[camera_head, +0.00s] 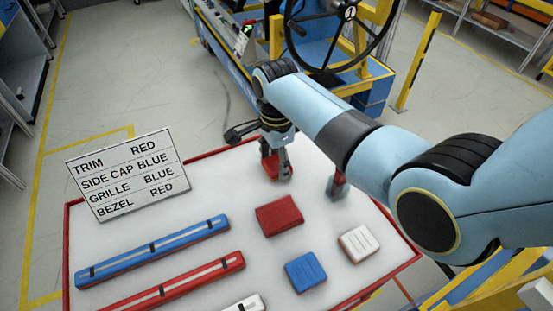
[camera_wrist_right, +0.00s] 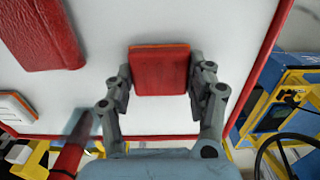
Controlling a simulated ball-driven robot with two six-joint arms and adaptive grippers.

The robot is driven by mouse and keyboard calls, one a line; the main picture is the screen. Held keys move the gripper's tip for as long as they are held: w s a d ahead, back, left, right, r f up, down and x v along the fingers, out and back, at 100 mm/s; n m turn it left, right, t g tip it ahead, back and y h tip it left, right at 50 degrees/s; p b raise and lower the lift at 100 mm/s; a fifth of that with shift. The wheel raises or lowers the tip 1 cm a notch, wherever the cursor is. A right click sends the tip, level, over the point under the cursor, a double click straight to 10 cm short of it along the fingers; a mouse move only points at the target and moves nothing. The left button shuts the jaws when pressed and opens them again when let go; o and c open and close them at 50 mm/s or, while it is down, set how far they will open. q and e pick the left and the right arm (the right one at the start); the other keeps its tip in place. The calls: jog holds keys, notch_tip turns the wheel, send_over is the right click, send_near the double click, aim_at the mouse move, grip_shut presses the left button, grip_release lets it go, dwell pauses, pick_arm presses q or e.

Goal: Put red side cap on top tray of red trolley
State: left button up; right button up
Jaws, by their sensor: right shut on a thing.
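My right gripper (camera_head: 277,172) is shut on a small red block, which I take to be the red side cap (camera_head: 269,163). It is over the far part of a white tray top with a red rim (camera_head: 212,152), which looks like the red trolley's top tray. In the right wrist view the red side cap (camera_wrist_right: 160,72) sits between the two grey fingers of my right gripper (camera_wrist_right: 160,78), with the white surface behind it. I cannot tell whether the cap touches the tray. My left gripper is not in view.
On the tray lie another red block (camera_head: 279,215), a blue block (camera_head: 305,272), a white block (camera_head: 358,243) and long blue (camera_head: 155,250) and red (camera_head: 160,284) bars. A sign (camera_head: 128,174) stands at left. A red-and-grey thing (camera_head: 337,184) is right of my gripper.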

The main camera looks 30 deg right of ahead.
aim_at(276, 163)
jog(key=o, duration=1.1)
jog(key=shift+f, duration=0.1)
jog(key=shift+o, duration=0.2)
notch_tip(276, 163, up, 12)
